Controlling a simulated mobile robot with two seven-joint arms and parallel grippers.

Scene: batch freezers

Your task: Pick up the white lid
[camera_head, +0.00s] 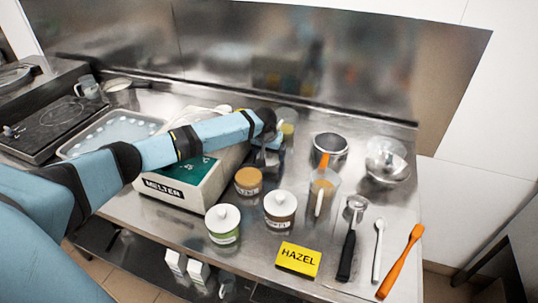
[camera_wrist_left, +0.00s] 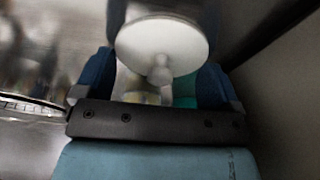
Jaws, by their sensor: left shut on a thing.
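A round white lid (camera_wrist_left: 160,40) with a small knob shows in the left wrist view, between the blue fingers of my left gripper (camera_wrist_left: 155,85). The gripper is shut on it; exactly where the fingers touch is blurred. In the head view my left gripper (camera_head: 268,142) is behind the melter and the jars, and the held lid is mostly hidden there. An open jar with tan contents (camera_head: 248,181) stands in front of it. Two other jars, one green (camera_head: 223,236) and one brown (camera_head: 279,220), have white knobbed lids on. My right gripper is not in view.
The melter (camera_head: 165,190) stands under my left arm. A pitcher with an orange-handled tool (camera_head: 323,190), metal bowls (camera_head: 386,160), a yellow HAZEL block (camera_head: 298,259) and several long utensils (camera_head: 347,250) stand or lie to the right. A steel wall closes the back.

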